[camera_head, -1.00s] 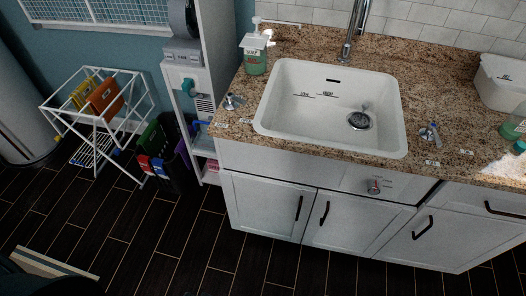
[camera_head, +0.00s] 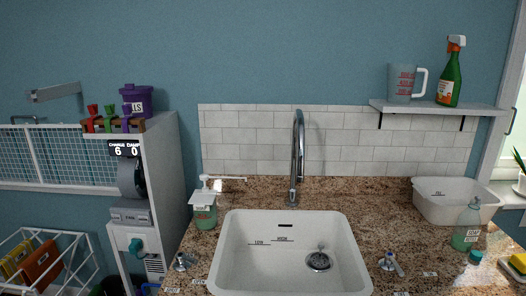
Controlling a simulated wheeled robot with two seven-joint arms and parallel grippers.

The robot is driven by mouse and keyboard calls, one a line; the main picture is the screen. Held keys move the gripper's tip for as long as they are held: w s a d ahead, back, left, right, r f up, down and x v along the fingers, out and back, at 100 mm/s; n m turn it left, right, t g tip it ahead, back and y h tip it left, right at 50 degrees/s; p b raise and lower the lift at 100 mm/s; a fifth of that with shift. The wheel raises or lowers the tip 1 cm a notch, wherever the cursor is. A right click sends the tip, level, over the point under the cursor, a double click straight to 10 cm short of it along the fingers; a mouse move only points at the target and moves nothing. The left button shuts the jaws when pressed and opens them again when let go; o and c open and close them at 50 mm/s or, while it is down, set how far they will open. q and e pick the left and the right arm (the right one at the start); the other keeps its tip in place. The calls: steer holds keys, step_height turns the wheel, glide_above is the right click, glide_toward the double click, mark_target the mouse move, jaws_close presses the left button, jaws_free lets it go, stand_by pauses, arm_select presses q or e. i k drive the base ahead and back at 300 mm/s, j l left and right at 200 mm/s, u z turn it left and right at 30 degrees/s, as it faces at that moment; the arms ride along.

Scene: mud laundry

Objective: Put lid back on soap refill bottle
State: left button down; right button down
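A clear bottle with green liquid (camera_head: 466,230) stands upright on the right part of the granite counter. It appears to be the soap refill bottle, and its top looks uncapped. A small teal lid (camera_head: 475,257) lies on the counter just in front of it, apart from it. A soap dispenser (camera_head: 204,211) with a white pump and green liquid stands left of the sink. Neither of my grippers shows in this view.
The white sink (camera_head: 226,257) and its tall faucet (camera_head: 297,158) are in the middle. A white tub (camera_head: 440,205) stands behind the bottle. A yellow sponge (camera_head: 518,262) lies at the right edge. A shelf (camera_head: 440,108) holds a measuring jug (camera_head: 402,84) and a green spray bottle (camera_head: 449,80).

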mark_target(466, 230)
steer(key=z, duration=1.3)
